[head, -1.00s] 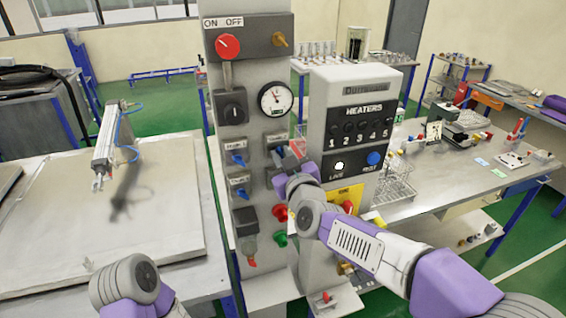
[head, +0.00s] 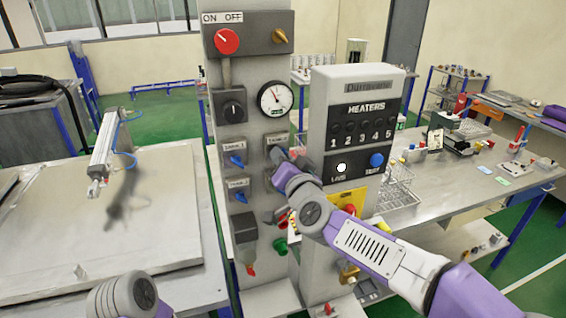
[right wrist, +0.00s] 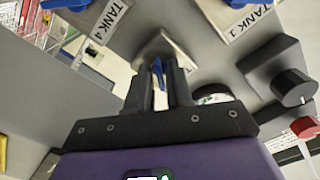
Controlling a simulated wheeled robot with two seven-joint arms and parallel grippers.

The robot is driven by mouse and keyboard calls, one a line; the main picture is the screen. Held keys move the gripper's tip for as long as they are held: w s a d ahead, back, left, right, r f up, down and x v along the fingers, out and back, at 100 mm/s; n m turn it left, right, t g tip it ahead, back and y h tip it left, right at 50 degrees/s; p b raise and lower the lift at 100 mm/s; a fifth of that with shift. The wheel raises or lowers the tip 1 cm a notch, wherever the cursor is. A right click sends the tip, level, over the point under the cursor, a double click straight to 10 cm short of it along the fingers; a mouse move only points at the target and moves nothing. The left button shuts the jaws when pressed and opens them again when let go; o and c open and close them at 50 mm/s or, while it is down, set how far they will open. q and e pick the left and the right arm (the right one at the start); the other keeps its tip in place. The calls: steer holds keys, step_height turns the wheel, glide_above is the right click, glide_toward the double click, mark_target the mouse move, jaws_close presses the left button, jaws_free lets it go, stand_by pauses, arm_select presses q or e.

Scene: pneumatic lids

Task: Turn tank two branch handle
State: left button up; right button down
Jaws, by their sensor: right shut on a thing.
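The upper right branch valve (head: 277,140) is on the grey control panel, below the pressure gauge (head: 275,98). My right gripper (head: 281,160) is at this valve. In the right wrist view its fingers (right wrist: 159,85) are shut on a blue branch handle (right wrist: 158,70), which stands between the fingertips. This valve's own label is not readable; the TANK 1 label (right wrist: 248,24) and the TANK 4 label (right wrist: 110,20) flank it. In the head view the handle is hidden by my gripper. The left gripper is out of view; only part of my left arm shows.
Blue handles of the upper left valve (head: 237,161) and lower left valve (head: 239,196) are close by. The heater box (head: 357,130) stands to the right of my gripper. A pneumatic cylinder (head: 104,150) is over the left table (head: 60,215).

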steer(key=shift+m, duration=0.8)
steer(key=c, duration=1.3)
jaws_free()
steer(key=v, duration=0.7)
steer(key=shift+s, duration=0.25)
